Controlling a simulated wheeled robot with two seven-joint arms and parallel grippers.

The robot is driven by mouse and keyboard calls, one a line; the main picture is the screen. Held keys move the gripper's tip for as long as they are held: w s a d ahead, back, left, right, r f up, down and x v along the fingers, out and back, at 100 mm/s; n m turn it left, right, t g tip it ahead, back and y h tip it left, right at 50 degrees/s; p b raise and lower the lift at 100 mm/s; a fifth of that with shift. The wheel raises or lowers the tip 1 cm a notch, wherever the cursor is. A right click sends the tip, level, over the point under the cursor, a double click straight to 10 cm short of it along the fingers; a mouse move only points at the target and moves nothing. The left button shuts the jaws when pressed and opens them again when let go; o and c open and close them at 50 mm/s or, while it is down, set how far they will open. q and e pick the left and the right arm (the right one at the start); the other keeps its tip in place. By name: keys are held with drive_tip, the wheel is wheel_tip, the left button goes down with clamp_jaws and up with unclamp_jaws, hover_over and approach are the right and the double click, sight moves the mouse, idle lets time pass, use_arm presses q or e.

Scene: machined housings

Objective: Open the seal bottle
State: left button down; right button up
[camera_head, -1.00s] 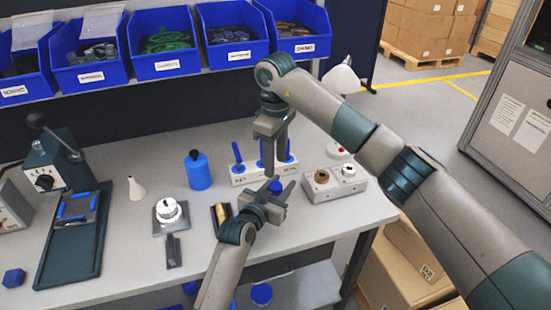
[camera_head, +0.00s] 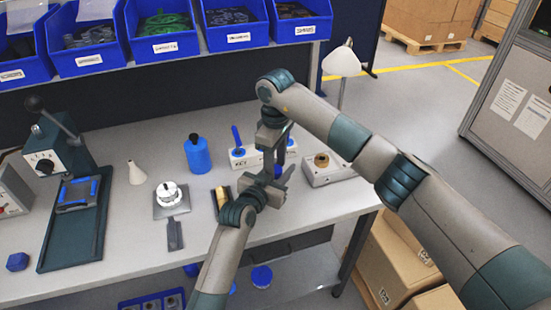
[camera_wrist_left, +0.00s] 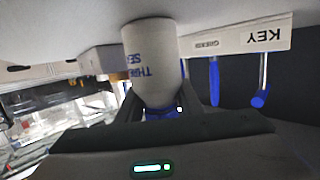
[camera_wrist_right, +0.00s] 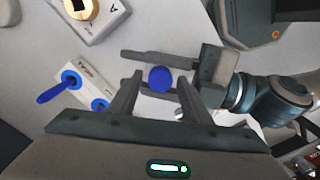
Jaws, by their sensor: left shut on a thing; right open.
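The seal bottle (camera_wrist_left: 150,60) is a pale grey bottle with blue lettering and a blue cap, and it shows upside down in the left wrist view. My left gripper (camera_head: 279,178) is shut on it and holds it above the table. The blue cap (camera_wrist_right: 160,78) shows end-on in the right wrist view. My right gripper (camera_wrist_right: 158,95) is open, with one finger on either side of the cap. In the head view my right gripper (camera_head: 273,152) is directly above the left one, and the grippers hide most of the bottle.
A white key block (camera_head: 245,158) with blue-handled tools stands behind the grippers. A grey fixture box (camera_head: 325,174) is to their right. A blue bottle (camera_head: 197,155), a white cone (camera_head: 136,173) and a round white part (camera_head: 168,194) stand to the left. Blue bins (camera_head: 165,45) line the shelf above.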

drive_tip(key=shift+f, duration=0.1)
drive_tip(key=shift+c, duration=0.2)
drive_tip(key=c, duration=1)
drive_tip(key=n, duration=0.3)
drive_tip(key=o, duration=1.1)
